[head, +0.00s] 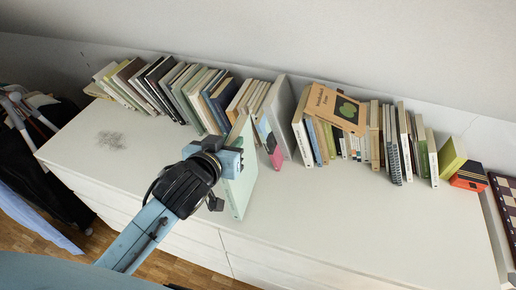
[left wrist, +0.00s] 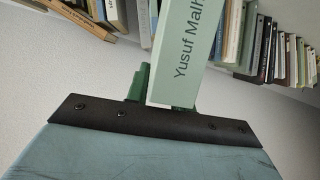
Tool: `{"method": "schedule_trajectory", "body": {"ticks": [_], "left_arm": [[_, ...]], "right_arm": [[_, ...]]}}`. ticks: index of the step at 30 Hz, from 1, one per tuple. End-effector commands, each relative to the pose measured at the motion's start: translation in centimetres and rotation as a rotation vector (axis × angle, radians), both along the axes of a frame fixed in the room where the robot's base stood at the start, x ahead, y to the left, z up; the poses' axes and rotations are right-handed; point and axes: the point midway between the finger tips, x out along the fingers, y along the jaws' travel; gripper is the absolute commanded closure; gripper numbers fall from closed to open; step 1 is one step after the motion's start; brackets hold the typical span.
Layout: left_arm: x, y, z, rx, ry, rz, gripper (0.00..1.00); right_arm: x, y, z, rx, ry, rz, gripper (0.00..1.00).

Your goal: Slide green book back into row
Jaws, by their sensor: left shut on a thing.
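The green book (head: 239,184) is pale green and stands in front of the row on the white dresser top in the head view. My left gripper (head: 230,163) is shut on it near its upper part. In the left wrist view the book's spine (left wrist: 182,50) shows the letters "Yusuf Malh", held between my two green fingers (left wrist: 160,88). The row of books (head: 195,95) runs along the wall behind it. A pink-and-blue book (head: 268,140) and a tall grey book (head: 281,112) stand just behind and right of the green book. My right gripper is not in view.
The white dresser top (head: 330,215) is clear in front of the row. An orange-brown book (head: 335,108) lies tilted on top of other books. A red-and-black box (head: 468,176) and a chessboard (head: 506,205) are at the right. A dark smudge (head: 111,140) marks the left top.

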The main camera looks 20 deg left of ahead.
Motion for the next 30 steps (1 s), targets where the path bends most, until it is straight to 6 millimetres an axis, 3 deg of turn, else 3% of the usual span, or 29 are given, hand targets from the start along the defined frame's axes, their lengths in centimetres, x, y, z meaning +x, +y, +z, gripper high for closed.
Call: {"method": "schedule_trajectory", "body": {"ticks": [1,3,12,18,30], "left_arm": [[0.1,-0.6,0.8,-0.03,0.0,-0.003,1.0],[0.1,-1.4,0.6,-0.073,-0.002,-0.006,1.0],[-0.6,-4.5,-0.5,-0.226,0.001,-0.029,1.0],[-1.1,-5.5,-1.0,-0.273,0.002,-0.039,1.0],[-1.2,-5.7,-1.3,-0.28,0.002,-0.041,1.0]], "right_arm": [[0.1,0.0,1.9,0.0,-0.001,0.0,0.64],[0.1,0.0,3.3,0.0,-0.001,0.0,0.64],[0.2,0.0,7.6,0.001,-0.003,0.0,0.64],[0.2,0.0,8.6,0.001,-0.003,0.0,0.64],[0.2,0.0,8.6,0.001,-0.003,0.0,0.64]]}}
